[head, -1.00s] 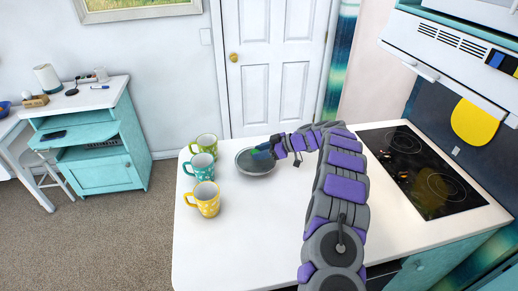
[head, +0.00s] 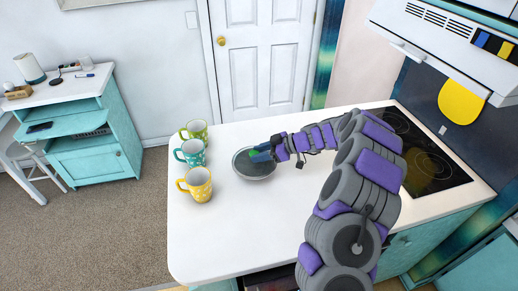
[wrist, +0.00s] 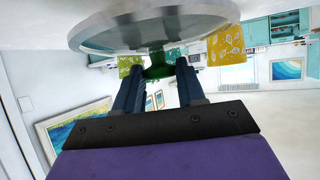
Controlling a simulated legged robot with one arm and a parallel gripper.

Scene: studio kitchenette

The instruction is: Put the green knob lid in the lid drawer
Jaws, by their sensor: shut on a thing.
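The lid is a grey disc (head: 250,172) with a green knob (wrist: 158,66). In the head view it is just right of the mugs, over the white counter. My gripper (head: 258,153) reaches in from the right. In the wrist view my gripper (wrist: 160,75) has its two dark blue fingers on either side of the green knob and is shut on it. The disc fills the top of that view. I cannot tell whether the lid touches the counter or hangs just above it. No lid drawer can be made out.
A green mug (head: 198,130), a teal mug (head: 192,152) and a yellow mug (head: 197,184) stand in a row on the counter (head: 225,230), left of the lid. A black cooktop (head: 430,160) is at right. The counter's front part is clear. A dark opening (head: 272,281) shows below its front edge.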

